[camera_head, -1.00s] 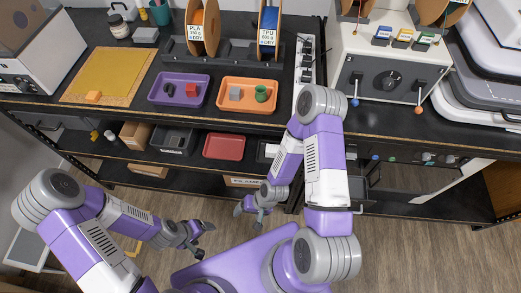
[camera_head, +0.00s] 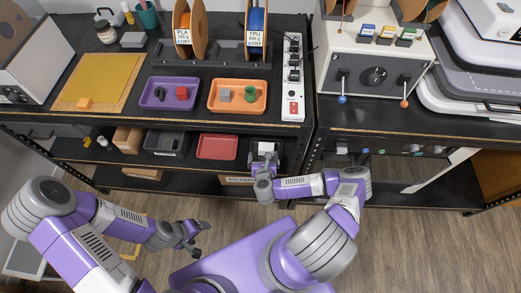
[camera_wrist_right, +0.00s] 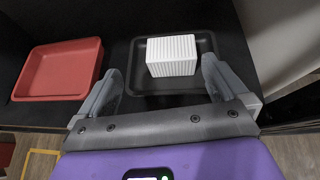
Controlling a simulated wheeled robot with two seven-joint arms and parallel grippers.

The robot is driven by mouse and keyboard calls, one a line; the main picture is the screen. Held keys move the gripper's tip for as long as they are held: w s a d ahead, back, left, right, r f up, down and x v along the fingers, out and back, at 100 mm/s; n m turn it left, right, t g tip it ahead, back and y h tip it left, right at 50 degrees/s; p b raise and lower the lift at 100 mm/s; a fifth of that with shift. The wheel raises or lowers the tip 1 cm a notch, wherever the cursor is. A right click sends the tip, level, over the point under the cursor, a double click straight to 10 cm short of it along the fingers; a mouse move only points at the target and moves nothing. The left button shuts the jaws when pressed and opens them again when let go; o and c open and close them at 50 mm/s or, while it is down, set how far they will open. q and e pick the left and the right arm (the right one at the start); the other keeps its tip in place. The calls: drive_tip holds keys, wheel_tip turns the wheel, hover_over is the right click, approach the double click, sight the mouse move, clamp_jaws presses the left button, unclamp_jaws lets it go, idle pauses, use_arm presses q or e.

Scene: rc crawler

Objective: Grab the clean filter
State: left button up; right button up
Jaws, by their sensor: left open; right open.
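The clean filter, a white pleated block (camera_wrist_right: 172,56), sits in a black tray (camera_wrist_right: 150,88) on the lower shelf. It also shows small in the head view (camera_head: 265,147). My right gripper (camera_wrist_right: 162,70) is open, with one finger on either side of the tray's near part and the filter ahead between them. The fingers do not appear to touch the filter. In the head view my right gripper (camera_head: 263,162) is at the shelf's front. My left gripper (camera_head: 200,238) is open and empty over the floor, away from the shelf.
A red tray (camera_wrist_right: 62,70) lies left of the black tray. Another dark tray (camera_head: 167,142) with a dark item is further left on that shelf. The bench top (camera_head: 210,128) overhangs above, carrying purple (camera_head: 150,100) and orange (camera_head: 228,106) trays.

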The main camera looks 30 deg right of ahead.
sight(266, 148)
drive_tip(key=shift+s+d+f+m+g+h, duration=0.2)
drive_tip(key=shift+d+m+g+h, duration=0.1)
drive_tip(key=shift+d+m, duration=0.3)
drive_tip(key=shift+w+d+f, duration=0.15)
drive_tip(key=shift+d+f, duration=0.05)
drive_tip(key=shift+d, duration=0.2)
drive_tip(key=b+x, duration=0.1)
drive_tip(key=x, duration=0.1)
drive_tip(key=b+x, duration=0.1)
drive_tip(key=x, duration=0.3)
drive_tip(key=shift+w+a+f+b, duration=0.15)
drive_tip(key=shift+w+f+b, duration=0.1)
drive_tip(key=shift+w+b, duration=0.15)
drive_tip(key=shift+r, duration=0.1)
drive_tip(key=c, duration=1)
